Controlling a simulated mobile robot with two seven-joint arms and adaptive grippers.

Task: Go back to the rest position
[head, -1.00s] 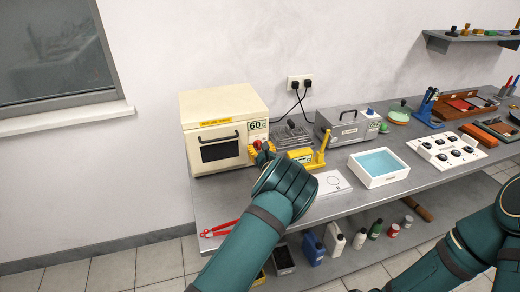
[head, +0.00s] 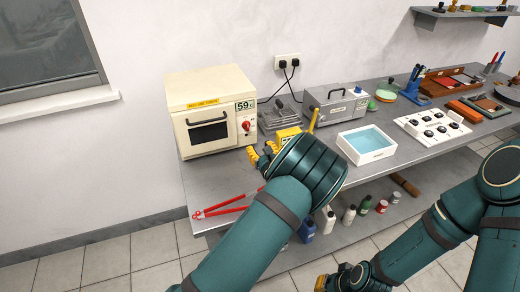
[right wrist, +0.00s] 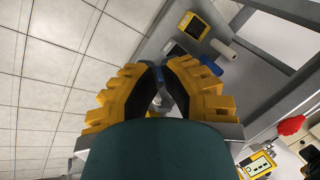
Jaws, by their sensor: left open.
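My left gripper (head: 262,157) is open, with yellow fingers in front of the cream oven (head: 208,112) and above the bench. No object shows between its fingers, though my wrist partly hides them. My right gripper (head: 330,284) is low at the bottom edge of the head view, in front of the bench and below its top. In the right wrist view its yellow fingers (right wrist: 158,75) come close together at the tips. Nothing clearly held shows there, and I cannot tell whether they are fully shut.
Bottles (head: 349,215) stand on the lower shelf. The tiled floor (head: 105,262) at left is clear.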

